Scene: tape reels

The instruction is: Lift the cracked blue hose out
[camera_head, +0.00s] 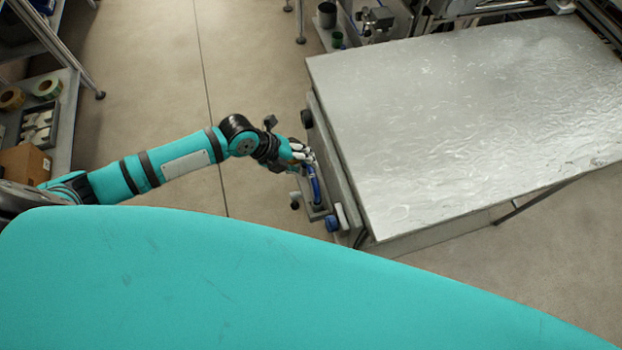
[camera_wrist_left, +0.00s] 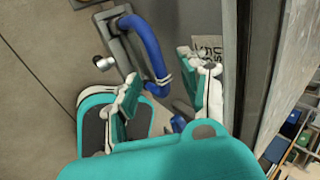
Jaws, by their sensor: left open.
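The blue hose (camera_head: 316,188) runs along a narrow grey ledge on the near-left side of the metal-topped bench. In the left wrist view the hose (camera_wrist_left: 152,48) bends at its top, and pale bands circle it near its lower end. No crack can be made out. My left gripper (camera_head: 305,158) is at the far end of the hose. In the left wrist view my left gripper (camera_wrist_left: 170,92) is open, and the hose's banded end shows in the gap between its fingers. Whether the fingers touch it cannot be told. My right gripper is not in view.
The bench top (camera_head: 470,120) is bare and sits right beside the ledge. A blue knob (camera_head: 332,224) sticks out near the ledge's front end. A shelf with tape reels (camera_head: 47,87) and a cardboard box (camera_head: 25,160) stands at the left. Floor between is clear.

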